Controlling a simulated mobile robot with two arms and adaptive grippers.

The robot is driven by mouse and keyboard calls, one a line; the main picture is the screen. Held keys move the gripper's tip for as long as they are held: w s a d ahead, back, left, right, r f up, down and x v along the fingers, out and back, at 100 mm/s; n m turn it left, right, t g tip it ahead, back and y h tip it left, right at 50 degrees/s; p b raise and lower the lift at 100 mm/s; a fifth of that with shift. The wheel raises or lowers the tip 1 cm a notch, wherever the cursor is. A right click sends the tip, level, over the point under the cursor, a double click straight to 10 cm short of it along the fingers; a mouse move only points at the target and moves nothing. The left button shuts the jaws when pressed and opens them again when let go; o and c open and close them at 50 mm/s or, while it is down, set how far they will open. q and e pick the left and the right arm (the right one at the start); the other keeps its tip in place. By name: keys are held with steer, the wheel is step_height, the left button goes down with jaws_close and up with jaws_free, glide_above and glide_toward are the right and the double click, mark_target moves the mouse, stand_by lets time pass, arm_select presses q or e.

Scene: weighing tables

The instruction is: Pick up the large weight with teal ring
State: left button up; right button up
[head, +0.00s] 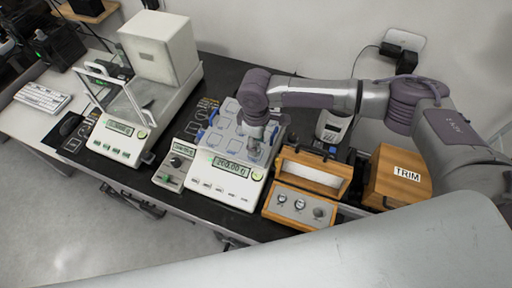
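My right gripper (258,138) points down at the right part of the middle scale's pan (225,136). Its fingers are small and dark here, so I cannot tell whether they are open or shut. Something small and pale seems to be at the fingertips, but it is too small to make out. No teal ring can be told clearly. Several small metal weights or knobs sit in the front of the open wooden box (290,221), to the right of the scale. The middle scale (226,190) has a lit display that seems to read about 200 g. My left gripper is not in view.
A balance with a glass shield (117,139) and a white box-shaped housing (160,48) stand left. A small meter (175,166) sits beside the middle scale. A wooden TRIM box (397,178) and a grey device (333,127) stand right. A keyboard (42,97) lies far left.

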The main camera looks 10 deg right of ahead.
jaws_close()
steer(key=shift+r, duration=0.2)
